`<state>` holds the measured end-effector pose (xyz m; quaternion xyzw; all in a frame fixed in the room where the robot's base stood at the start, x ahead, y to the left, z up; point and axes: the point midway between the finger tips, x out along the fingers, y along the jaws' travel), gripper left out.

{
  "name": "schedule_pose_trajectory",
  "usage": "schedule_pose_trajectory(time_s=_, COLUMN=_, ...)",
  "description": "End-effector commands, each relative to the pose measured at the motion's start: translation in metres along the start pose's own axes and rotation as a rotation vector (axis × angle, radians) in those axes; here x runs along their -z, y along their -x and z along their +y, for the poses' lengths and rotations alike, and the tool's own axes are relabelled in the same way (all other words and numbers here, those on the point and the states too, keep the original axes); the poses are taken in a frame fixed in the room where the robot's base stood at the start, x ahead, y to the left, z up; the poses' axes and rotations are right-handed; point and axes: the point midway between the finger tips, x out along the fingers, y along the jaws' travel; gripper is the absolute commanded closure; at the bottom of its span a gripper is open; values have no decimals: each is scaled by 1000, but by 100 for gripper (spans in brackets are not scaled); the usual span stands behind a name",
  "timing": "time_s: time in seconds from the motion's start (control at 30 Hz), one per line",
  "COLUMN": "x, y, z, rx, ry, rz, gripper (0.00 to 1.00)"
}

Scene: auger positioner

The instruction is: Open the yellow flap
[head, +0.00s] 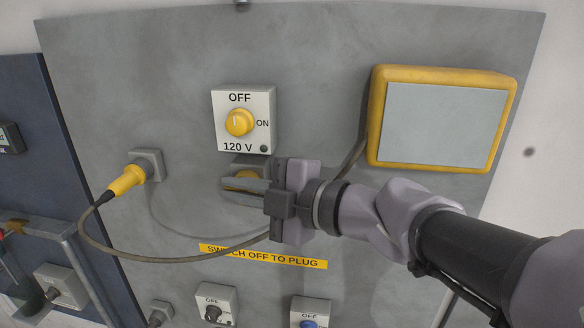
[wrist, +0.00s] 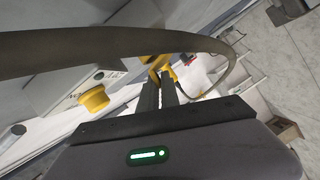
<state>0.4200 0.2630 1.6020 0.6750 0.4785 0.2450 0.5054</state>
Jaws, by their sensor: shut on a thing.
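How far the flap stands open is hard to tell.
The switch's yellow knob (head: 239,122) is just above. A yellow plug (head: 127,180) sits in a socket at left, and its grey cable (head: 150,260) loops below my gripper. A yellow-framed box (head: 445,120) is at upper right.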

Motion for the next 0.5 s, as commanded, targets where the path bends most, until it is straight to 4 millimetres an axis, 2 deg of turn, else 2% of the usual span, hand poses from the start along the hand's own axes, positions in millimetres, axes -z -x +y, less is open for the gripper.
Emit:
schedule_pose_trajectory(time_s=0.03, x=-2, y=-1, z=-12, rx=-15, ry=36, rz=0, gripper=100)
schedule_pose_trajectory(time_s=0.5, x=4, y=2, z=-34, rx=-170, ry=411, rz=-1, gripper=100)
